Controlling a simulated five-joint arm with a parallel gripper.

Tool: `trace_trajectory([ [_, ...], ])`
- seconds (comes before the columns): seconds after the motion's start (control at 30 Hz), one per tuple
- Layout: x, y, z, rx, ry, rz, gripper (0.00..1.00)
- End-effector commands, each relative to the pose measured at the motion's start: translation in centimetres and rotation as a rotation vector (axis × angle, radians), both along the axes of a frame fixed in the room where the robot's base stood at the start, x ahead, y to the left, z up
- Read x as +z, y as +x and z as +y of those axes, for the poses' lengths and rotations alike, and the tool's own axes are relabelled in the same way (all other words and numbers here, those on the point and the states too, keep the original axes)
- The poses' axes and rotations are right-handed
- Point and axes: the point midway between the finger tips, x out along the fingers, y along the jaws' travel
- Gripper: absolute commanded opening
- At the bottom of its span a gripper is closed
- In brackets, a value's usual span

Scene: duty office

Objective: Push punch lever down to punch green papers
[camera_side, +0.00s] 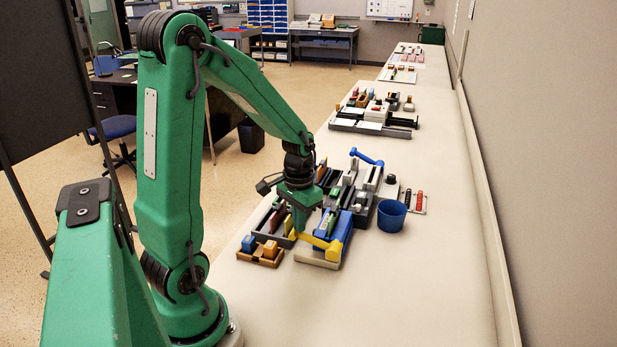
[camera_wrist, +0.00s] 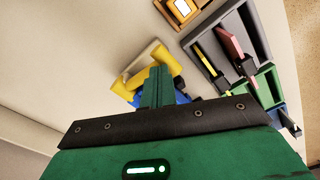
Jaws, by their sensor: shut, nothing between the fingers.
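The punch has a blue body (camera_side: 341,230) on a cream base, with a yellow lever (camera_side: 322,243) at its near end. Green strips, which look like the green papers (camera_side: 329,221), stand along the body. My gripper (camera_side: 301,228) is shut and empty, pointing down just by the left part of the yellow lever. In the wrist view, my shut fingers (camera_wrist: 160,70) lie in front of the yellow lever (camera_wrist: 142,76) and hide part of it and of the blue body (camera_wrist: 176,96). I cannot tell whether they touch the lever.
A wooden holder (camera_side: 259,257) with a blue and an orange block stands left of the punch. Grey trays with upright files (camera_side: 277,217) lie behind it. A blue cup (camera_side: 391,216) stands to the right. A blue-handled device (camera_side: 367,158) is farther back. The near right counter is clear.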

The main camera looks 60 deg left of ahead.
Motion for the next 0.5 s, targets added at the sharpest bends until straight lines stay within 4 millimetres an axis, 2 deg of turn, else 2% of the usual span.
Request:
trace_trajectory([
  [0.5, 3.3, 0.1, 0.0, 0.000, 0.001, -0.002, 0.00],
])
